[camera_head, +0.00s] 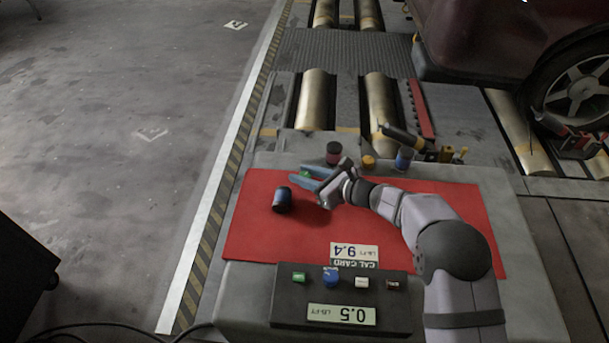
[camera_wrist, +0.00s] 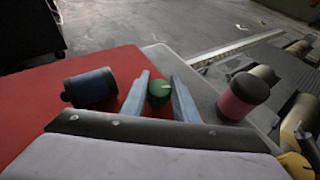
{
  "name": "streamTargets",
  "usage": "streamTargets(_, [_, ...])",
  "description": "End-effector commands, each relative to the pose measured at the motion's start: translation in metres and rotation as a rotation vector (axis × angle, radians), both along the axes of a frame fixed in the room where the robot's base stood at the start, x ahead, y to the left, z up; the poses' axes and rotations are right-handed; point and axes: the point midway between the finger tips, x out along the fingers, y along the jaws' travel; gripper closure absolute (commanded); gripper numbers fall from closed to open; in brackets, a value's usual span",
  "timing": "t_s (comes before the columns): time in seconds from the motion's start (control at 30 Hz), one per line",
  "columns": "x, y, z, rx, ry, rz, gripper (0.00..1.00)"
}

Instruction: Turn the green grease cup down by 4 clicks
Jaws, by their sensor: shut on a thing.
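The green grease cup (camera_wrist: 159,88) sits between the two blue-grey fingers of my gripper (camera_wrist: 160,84) in the wrist view. Its round top carries a pale mark. In the head view only a small patch of the green cup (camera_head: 305,174) shows, at the back edge of the red mat, and the fingers of my gripper (camera_head: 301,177) hide most of it. My gripper is shut on the cup from its sides. The cup's lower part is hidden behind the gripper body.
A control box (camera_head: 285,315) reading 0.5 and a card (camera_head: 354,254) reading 9.4 are in front.

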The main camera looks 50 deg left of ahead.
Motion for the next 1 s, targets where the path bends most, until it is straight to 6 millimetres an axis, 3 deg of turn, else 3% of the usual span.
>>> streamTargets(1.0, [0.0026, 0.0037, 0.0006, 0.015, -0.009, -0.366, 0.96])
